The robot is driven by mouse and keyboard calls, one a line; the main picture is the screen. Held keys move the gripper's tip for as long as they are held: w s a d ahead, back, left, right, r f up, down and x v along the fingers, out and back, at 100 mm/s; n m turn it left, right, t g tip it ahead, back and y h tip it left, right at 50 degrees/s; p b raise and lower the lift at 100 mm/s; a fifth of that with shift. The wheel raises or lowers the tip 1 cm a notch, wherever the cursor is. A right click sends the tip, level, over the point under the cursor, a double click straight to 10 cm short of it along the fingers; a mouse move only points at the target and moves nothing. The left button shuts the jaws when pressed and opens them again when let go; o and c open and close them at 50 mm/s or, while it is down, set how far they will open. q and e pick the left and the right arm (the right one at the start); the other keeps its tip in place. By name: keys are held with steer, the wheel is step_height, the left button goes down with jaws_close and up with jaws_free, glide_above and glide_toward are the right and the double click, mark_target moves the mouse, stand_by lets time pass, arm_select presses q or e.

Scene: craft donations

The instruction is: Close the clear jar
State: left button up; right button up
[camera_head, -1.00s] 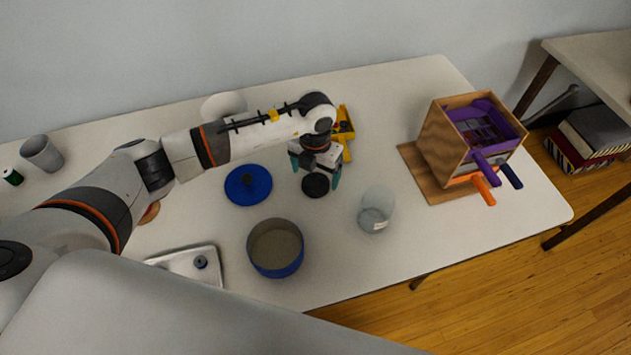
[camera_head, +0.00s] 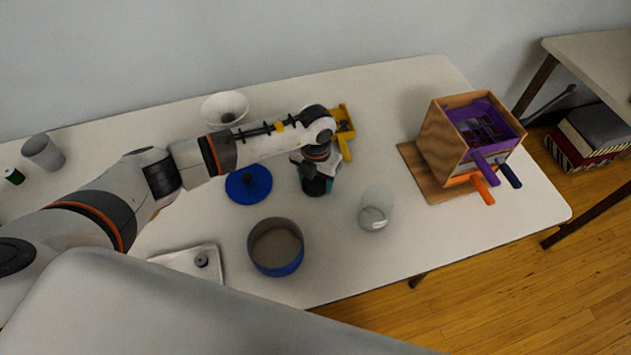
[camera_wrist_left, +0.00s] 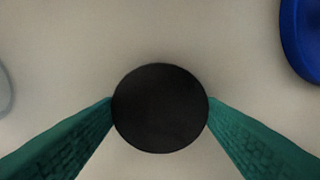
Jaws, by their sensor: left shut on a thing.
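The clear jar (camera_head: 376,207) stands upright and open on the table, right of my left gripper; its edge shows at the left of the wrist view (camera_wrist_left: 4,92). A round black lid (camera_wrist_left: 160,108) sits between the green fingers of my left gripper (camera_wrist_left: 160,110), which is shut on its sides. In the head view my left gripper (camera_head: 317,184) points down over the table, left of and behind the jar, and mostly hides the lid. I cannot tell whether the lid touches the table. My right gripper is not in view.
A blue pot (camera_head: 275,247) stands in front of my gripper, with a blue lid (camera_head: 248,184) to the left. A yellow object (camera_head: 343,128) lies behind the gripper. A wooden box with purple parts (camera_head: 447,135) stands right of the jar. The table between gripper and jar is clear.

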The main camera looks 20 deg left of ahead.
mark_target(316, 182)
arm_select(q)
step_height(316, 182, up, 10)
steer(key=b, duration=0.1)
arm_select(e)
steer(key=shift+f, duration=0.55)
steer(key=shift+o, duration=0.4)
